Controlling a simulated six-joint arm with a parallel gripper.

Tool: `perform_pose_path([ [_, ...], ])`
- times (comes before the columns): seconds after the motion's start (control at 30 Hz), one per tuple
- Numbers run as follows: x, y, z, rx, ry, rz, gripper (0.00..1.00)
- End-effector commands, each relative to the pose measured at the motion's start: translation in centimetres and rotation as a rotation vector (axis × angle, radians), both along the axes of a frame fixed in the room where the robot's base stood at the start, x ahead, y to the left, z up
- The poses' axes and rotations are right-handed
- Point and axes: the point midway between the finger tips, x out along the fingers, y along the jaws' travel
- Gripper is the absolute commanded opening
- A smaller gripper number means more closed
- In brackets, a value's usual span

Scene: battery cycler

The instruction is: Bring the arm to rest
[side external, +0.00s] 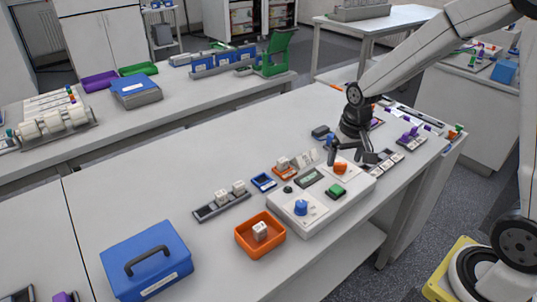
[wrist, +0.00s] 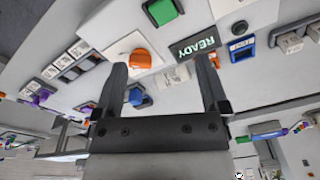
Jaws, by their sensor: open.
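My gripper (side external: 352,157) is open and hangs over the far end of the white cycler box (side external: 318,208), close to its orange knob (side external: 340,168). In the wrist view my gripper (wrist: 160,75) has its two dark fingers spread with nothing held between them. The box also carries a blue knob (side external: 301,207), a green button (side external: 336,190) and a display (side external: 309,176). In the wrist view the display (wrist: 193,48) reads READY, and the orange knob (wrist: 140,59) lies between the fingers in the picture.
An orange tray (side external: 246,246) holds a white block (side external: 260,231). A blue case (side external: 147,262) stands at the front left. A rack (side external: 222,206) with white blocks and a small blue device (side external: 264,182) sit behind the cycler. The bench's left part is mostly clear.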

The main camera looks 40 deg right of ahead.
Motion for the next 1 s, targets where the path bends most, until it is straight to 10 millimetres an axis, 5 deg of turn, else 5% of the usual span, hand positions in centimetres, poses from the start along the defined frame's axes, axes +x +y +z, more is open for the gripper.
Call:
perform_pose_path([
  [0.43,-8.3,5.9,-0.5,-0.044,-0.112,0.358,0.94],
  [1.0,-9.5,6.4,-0.7,-0.051,-0.129,0.407,0.94],
])
